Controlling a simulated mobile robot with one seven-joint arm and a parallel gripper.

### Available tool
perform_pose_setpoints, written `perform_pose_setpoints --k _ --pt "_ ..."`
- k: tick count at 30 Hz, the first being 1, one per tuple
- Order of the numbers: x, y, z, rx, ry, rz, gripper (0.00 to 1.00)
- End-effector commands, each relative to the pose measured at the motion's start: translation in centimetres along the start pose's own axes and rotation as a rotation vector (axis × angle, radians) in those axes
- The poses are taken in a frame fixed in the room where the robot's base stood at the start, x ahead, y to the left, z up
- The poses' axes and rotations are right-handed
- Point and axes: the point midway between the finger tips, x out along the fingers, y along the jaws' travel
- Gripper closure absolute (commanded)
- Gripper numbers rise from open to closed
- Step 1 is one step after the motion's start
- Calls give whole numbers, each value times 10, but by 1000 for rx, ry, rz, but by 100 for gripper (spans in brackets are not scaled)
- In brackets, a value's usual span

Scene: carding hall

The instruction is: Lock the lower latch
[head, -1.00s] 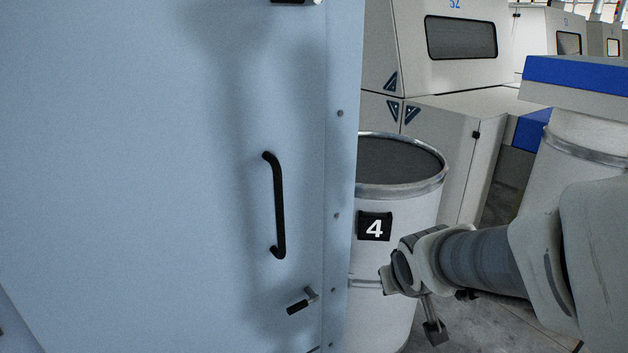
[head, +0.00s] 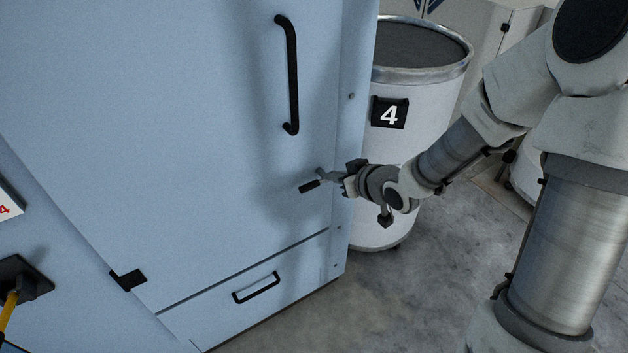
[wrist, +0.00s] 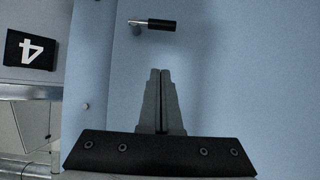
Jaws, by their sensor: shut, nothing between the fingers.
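The lower latch (head: 309,187) has a black grip on a short metal part and sits low on the pale blue door (head: 200,130), near its right edge. Its grip points left, tilted slightly down, in the head view. In the wrist view the latch (wrist: 162,25) lies nearly level at the top, beyond my fingertips, with bare door between.
A black bar handle (head: 291,75) stands out above the latch. A drawer handle (head: 256,287) is below. A white drum (head: 418,85) marked 4 stands close on the right, behind my wrist. Grey floor (head: 400,290) in front is open.

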Motion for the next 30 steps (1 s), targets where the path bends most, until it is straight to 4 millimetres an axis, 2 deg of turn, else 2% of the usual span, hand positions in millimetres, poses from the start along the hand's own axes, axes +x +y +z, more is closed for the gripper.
perform_pose_setpoints --k 8,13,27,30 --pt "0 0 0 0 -1 1 100" --pt "12 0 1 1 -1 -1 100" --pt "100 -1 1 0 -3 -2 100" --pt "111 0 12 3 -6 0 100"
